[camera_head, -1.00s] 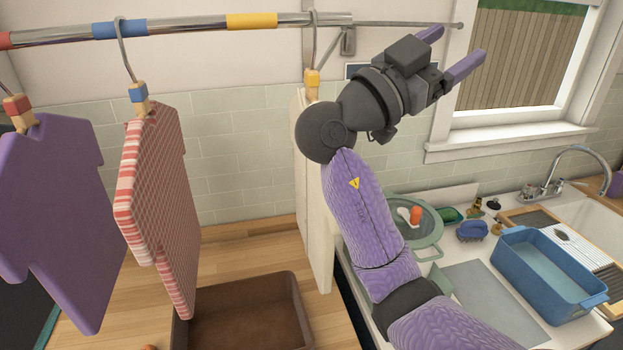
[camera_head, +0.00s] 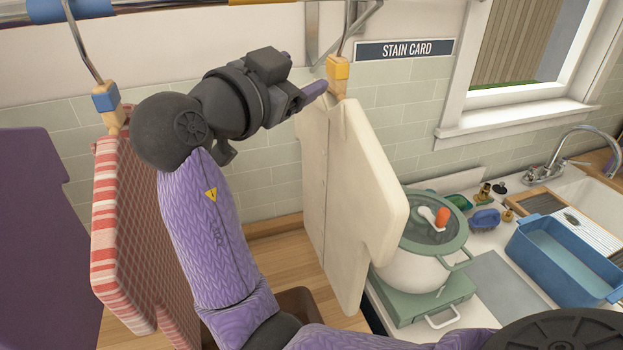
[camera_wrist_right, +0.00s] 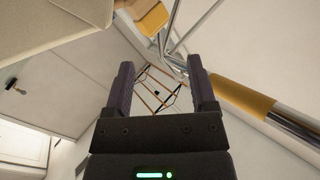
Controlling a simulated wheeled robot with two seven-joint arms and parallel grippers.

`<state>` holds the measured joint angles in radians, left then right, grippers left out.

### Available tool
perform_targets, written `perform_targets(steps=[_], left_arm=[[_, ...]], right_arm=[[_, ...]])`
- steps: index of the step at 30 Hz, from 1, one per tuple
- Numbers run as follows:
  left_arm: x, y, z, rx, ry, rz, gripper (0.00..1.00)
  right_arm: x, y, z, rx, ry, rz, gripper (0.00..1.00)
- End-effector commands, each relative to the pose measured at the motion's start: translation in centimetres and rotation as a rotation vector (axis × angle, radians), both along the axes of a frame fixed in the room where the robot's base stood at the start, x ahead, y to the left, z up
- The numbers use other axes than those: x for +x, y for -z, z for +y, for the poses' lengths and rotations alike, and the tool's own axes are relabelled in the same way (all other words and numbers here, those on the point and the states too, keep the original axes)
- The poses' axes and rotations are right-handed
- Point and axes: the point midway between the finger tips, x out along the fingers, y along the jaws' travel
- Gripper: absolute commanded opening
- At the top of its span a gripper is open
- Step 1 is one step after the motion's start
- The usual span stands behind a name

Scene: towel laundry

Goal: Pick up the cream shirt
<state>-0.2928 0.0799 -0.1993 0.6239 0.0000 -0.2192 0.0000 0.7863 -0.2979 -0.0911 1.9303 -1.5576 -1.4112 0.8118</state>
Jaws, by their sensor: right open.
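The cream shirt (camera_head: 345,190) hangs from a metal hook by a wooden hanger with a yellow block (camera_head: 338,68), right of centre in the head view. My right gripper (camera_head: 312,88) is beside the hanger neck, to its left, near the shirt's collar. In the wrist view the right gripper's fingers (camera_wrist_right: 158,85) are apart with no cloth between them. Part of the cream shirt (camera_wrist_right: 50,25) and the yellow block (camera_wrist_right: 140,18) show at the upper left there, outside the fingers. My left gripper is in neither view.
A red checked shirt (camera_head: 130,230) hangs to the left, close to my right arm, with a purple shirt (camera_head: 40,240) beyond it. A pot (camera_head: 415,262) stands just right of the cream shirt. A blue basin (camera_head: 560,260) is by the sink. The rail (camera_wrist_right: 240,98) runs close by the right finger.

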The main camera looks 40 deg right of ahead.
Motion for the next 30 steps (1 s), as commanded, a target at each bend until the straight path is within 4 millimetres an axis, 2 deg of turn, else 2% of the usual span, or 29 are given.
perform_targets(steps=[3,8,12,15,22,23,30], left_arm=[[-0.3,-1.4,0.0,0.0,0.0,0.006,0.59],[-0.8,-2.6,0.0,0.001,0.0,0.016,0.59],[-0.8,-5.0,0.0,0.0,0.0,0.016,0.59],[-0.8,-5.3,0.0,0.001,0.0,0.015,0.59],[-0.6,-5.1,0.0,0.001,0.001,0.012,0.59],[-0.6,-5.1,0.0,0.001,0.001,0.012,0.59],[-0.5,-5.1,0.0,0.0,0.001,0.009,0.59]], right_arm=[[0.6,-0.5,-2.2,-0.003,0.006,0.002,0.73],[1.4,-0.6,-4.6,-0.003,0.004,0.001,0.73],[1.8,-1.5,-7.5,-0.004,0.006,0.003,0.73],[2.4,-1.0,-8.9,-0.004,0.004,0.003,0.73],[2.6,-0.6,-9.3,0.0,0.001,0.0,0.73],[2.6,-0.6,-9.3,0.0,0.001,0.0,0.7],[2.5,-0.6,-9.3,-0.001,0.002,0.0,0.2]])
